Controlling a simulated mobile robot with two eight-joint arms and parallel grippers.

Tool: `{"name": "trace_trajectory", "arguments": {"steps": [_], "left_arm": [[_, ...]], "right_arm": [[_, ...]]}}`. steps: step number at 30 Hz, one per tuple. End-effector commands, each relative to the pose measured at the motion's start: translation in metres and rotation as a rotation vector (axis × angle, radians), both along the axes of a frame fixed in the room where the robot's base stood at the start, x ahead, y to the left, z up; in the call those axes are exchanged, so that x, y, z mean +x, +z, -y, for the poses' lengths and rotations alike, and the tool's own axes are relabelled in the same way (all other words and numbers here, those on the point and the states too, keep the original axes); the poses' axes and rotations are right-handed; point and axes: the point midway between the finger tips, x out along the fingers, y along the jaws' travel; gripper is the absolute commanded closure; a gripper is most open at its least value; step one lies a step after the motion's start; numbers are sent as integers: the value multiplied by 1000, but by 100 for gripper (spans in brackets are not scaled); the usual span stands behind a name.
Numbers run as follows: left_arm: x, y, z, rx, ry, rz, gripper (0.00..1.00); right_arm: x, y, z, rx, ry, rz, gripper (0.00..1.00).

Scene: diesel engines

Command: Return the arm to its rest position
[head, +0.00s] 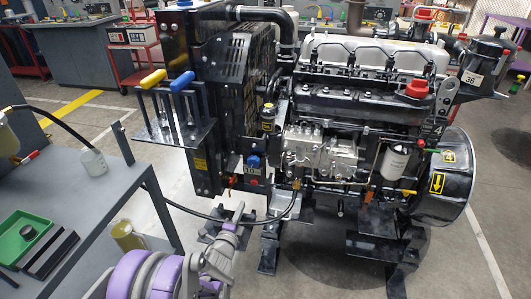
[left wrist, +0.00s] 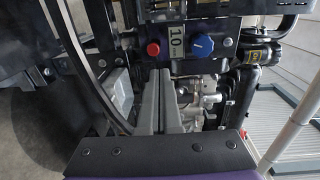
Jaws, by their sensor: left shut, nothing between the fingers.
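My left gripper (head: 236,222) is in the lower middle of the head view, in front of the diesel engine (head: 350,135). Its fingers are shut with nothing between them. In the left wrist view the closed fingers (left wrist: 162,95) point toward the engine's panel, with a red button (left wrist: 153,49) and a blue knob (left wrist: 203,45) beyond the tips. The fingers look apart from the panel. The purple and grey left arm (head: 150,275) comes in from the lower left. My right gripper is not in view.
A black hose (head: 200,211) runs from the table side to the engine. Workbenches and a red cart (head: 135,58) stand behind. Floor is clear at the lower right.

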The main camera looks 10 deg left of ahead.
Motion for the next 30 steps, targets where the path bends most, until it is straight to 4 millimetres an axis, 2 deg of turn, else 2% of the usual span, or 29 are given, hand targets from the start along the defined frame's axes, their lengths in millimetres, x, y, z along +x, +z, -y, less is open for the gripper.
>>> {"name": "trace_trajectory", "arguments": {"steps": [5,8,11,14,17,21,27,30], "left_arm": [[-3,7,-2,-38,21,-24,100],[-12,22,-7,-128,72,-80,100],[-32,38,-13,-268,151,-164,100],[-60,51,-17,-422,243,-259,100],[-95,58,-17,-573,337,-352,100],[-154,61,-13,-776,476,-482,100],[-248,53,2,-1034,681,-664,100],[-289,47,11,-1130,771,-739,100]], "right_arm": [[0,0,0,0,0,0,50],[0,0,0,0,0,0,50],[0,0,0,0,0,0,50],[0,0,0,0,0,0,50],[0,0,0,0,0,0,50],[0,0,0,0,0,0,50],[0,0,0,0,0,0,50],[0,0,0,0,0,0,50]]}}
